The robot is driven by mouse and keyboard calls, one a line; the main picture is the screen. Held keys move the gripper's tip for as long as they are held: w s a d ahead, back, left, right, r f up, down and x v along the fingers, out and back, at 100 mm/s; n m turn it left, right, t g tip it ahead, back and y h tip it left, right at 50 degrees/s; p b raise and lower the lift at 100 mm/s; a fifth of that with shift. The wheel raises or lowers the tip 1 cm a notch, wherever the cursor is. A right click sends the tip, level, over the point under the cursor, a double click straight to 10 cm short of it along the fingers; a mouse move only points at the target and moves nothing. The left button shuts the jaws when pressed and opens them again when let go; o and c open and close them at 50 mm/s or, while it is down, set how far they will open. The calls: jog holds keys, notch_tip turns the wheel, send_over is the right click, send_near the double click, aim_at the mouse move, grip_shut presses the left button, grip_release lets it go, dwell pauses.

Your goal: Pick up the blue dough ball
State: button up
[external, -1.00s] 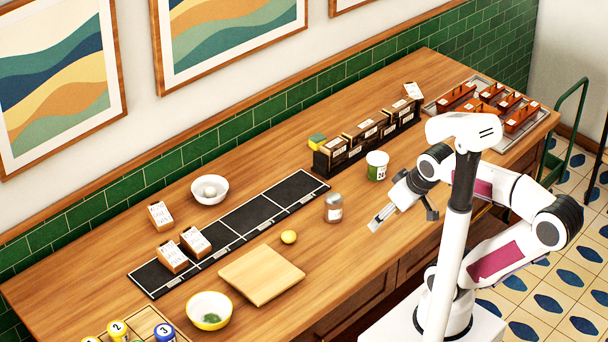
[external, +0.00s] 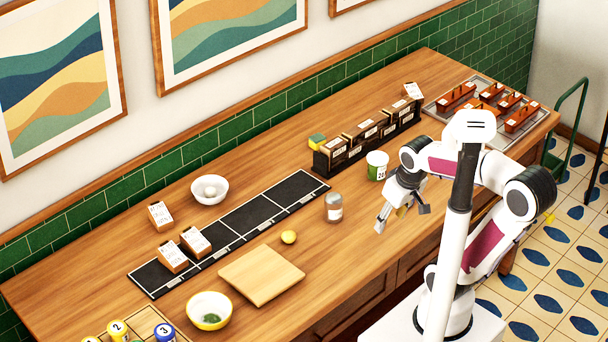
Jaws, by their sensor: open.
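I cannot make out a blue dough ball in the external view. A small yellow ball (external: 288,237) sits on the counter behind the wooden board. A whitish round thing (external: 209,189) lies in the white bowl (external: 222,197) at the back. A blue-topped container marked 3 (external: 165,332) stands at the lower left edge, partly cut off. My gripper (external: 402,214) is open above the front part of the counter, right of the glass jar, with its fingers pointing down. It touches none of these things.
A glass jar (external: 334,208) and a green-white tub (external: 377,166) stand near my gripper. A black strip (external: 240,225), wooden board (external: 262,275) and yellow-rimmed bowl (external: 228,313) lie leftward. A dark rack (external: 325,168) and metal tray (external: 440,107) are behind.

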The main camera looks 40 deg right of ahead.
jog(key=w+d+f+m+g+h, duration=0.1)
jog(key=w+d+f+m, duration=0.1)
jog(key=d, duration=0.4)
jog(key=w+d+f+m+g+h, duration=0.1)
jog(key=w+d+f+m+h, duration=0.1)
jog(key=d, duration=0.4)
jog(key=w+d+f+m+g+h, duration=0.1)
jog(key=w+d+f+m, duration=0.2)
jog(key=d, duration=0.4)
jog(key=shift+w+f+m+h, duration=0.2)
jog(key=shift+f+m, duration=0.25)
jog(key=shift+f, duration=0.25)
jog(key=shift+w+f+m+h, duration=0.1)
jog(key=shift+w+f+m, duration=0.1)
jog(key=shift+f+m, duration=0.4)
jog(key=w+d+m, duration=0.2)
jog(key=w, duration=0.1)
jog(key=shift+m+t+h, duration=0.25)
jog(key=shift+t+h, duration=0.05)
jog(key=shift+h, duration=0.1)
jog(key=shift+w+d+r+m, duration=0.15)
jog(key=shift+w+m, duration=0.2)
jog(key=shift+m, duration=0.45)
jog(key=shift+w+d+r+m, duration=0.15)
jog(key=shift+w+m, duration=0.2)
jog(key=shift+m, duration=0.45)
jog(key=shift+x, duration=1.3)
jog(key=shift+f, duration=0.1)
